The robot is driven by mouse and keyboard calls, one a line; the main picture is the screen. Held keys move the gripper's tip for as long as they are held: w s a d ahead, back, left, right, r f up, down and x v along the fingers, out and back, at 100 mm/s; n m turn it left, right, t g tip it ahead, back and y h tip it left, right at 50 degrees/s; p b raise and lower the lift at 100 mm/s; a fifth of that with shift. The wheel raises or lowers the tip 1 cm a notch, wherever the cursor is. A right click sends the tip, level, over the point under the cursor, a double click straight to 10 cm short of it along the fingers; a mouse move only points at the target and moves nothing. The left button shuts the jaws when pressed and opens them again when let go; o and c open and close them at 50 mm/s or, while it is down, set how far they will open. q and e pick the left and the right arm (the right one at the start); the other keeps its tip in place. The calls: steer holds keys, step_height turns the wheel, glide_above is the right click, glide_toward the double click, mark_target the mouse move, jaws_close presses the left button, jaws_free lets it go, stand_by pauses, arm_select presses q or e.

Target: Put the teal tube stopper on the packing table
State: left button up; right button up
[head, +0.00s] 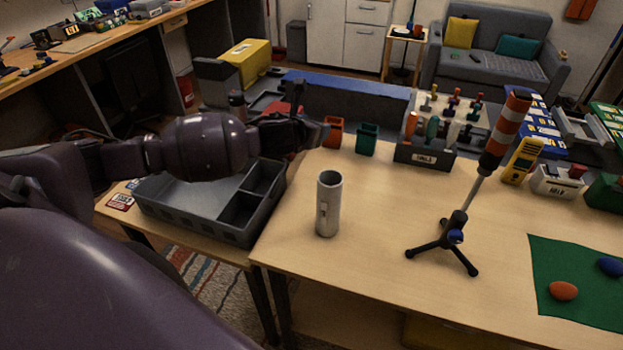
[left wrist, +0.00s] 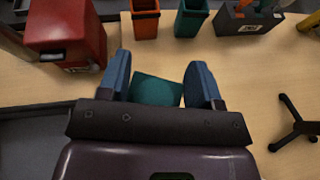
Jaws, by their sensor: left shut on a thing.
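My left gripper (head: 318,133) reaches in from the left over the far left part of the wooden table (head: 390,250). In the left wrist view, the blue fingers of my left gripper (left wrist: 157,92) are shut on the teal tube stopper (left wrist: 156,90), which shows as a teal block between them. The head view does not clearly show the stopper. A grey tube (head: 328,205) with an open top stands upright on the table, nearer than the gripper. I cannot tell from a label which surface is the packing table. My right gripper is not in view.
A grey compartment tray (head: 215,222) lies on the left table. An orange bin (head: 333,131), a green bin (head: 367,139) and a tool rack (head: 424,156) line the back. A red box (left wrist: 65,35) stands left of the gripper. A tripod (head: 452,238) stands right; the middle front is clear.

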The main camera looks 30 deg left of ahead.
mark_target(312, 184)
arm_select(q)
step_height(312, 184, down, 11)
steer(key=shift+r+b, duration=0.2)
steer(key=shift+b, duration=0.55)
steer(key=shift+f, duration=0.65)
step_height(312, 184, down, 4)
steer(key=shift+r+b, duration=0.1)
steer(key=shift+b, duration=0.45)
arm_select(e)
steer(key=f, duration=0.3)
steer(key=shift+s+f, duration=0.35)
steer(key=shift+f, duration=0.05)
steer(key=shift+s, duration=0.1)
arm_select(q)
steer(key=o, duration=1)
steer(key=shift+o, duration=0.2)
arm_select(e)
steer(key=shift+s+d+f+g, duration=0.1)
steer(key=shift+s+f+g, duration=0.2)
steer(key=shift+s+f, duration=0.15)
